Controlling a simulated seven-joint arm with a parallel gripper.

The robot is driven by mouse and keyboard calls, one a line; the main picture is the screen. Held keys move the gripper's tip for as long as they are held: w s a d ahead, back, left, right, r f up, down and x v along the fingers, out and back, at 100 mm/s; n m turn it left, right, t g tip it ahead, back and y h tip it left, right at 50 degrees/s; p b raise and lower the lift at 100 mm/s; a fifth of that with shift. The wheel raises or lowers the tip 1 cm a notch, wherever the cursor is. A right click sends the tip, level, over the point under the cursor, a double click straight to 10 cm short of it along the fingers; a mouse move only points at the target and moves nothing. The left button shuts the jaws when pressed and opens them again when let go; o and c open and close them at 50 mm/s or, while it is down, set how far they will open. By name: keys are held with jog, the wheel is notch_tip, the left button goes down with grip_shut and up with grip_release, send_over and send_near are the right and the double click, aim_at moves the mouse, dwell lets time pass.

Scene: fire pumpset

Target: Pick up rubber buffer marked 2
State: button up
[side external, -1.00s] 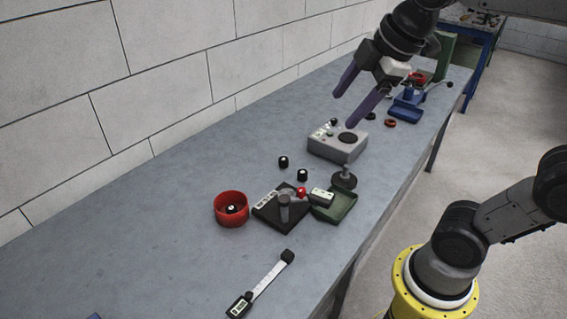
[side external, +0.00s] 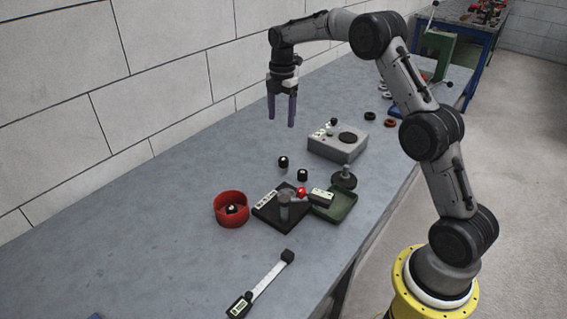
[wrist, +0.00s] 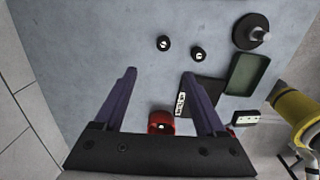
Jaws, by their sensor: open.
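Two small black rubber buffers with white marked tops stand on the bench, one at the left (side external: 283,162) and one nearer the green tray (side external: 302,175). In the wrist view they are the left one (wrist: 163,43) and the right one (wrist: 198,54). A third buffer (side external: 232,209) sits inside the red round container (side external: 219,215). The numbers are too small to read, so I cannot tell which is marked 2. My gripper (side external: 281,121) is open and empty, fingers pointing down, above the bench and apart from the buffers. Its fingers also show in the wrist view (wrist: 158,75).
A black fixture plate (side external: 268,213) with a post and red knob stands beside a green tray (side external: 342,208). A grey box (side external: 336,144) stands behind. A digital gauge (side external: 262,283) lies in front. The left of the bench is clear; a block wall runs behind.

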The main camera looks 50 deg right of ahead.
send_over(283, 159)
notch_tip(283, 159, down, 10)
jog(key=shift+s+d+r, duration=0.1)
jog(key=shift+s+r, duration=0.05)
jog(key=shift+r, duration=0.05)
jog(key=shift+a+f, duration=0.2)
jog(key=shift+f, duration=2.85)
grip_shut()
